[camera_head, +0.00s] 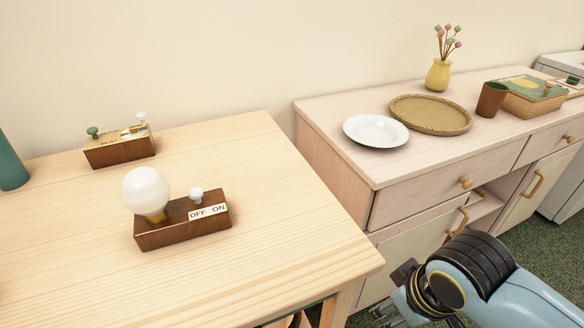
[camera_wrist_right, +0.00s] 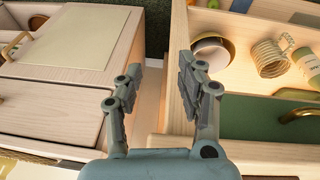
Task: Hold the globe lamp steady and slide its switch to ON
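The globe lamp stands upright on the pale wooden table (camera_head: 285,230) in the head view. It has a round white bulb (camera_head: 146,190) on a brass collar at the left of a dark wooden base (camera_head: 170,236). Its small white switch knob (camera_head: 196,193) stands behind the OFF end of the label (camera_head: 208,212), which reads OFF, then ON to the right. The bulb is plain white. My right gripper (camera_wrist_right: 157,85) is open and empty in the right wrist view, away from the lamp. In the head view its arm is at lower right. My left gripper is not in view.
Another wooden block with knobs (camera_head: 120,148) stands behind the lamp, and a teal cylinder (camera_head: 10,165) at the left edge. A sideboard to the right holds a white plate (camera_head: 375,131), woven tray (camera_head: 430,114), yellow vase (camera_head: 438,74) and brown cup (camera_head: 491,99). The table's front right is clear.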

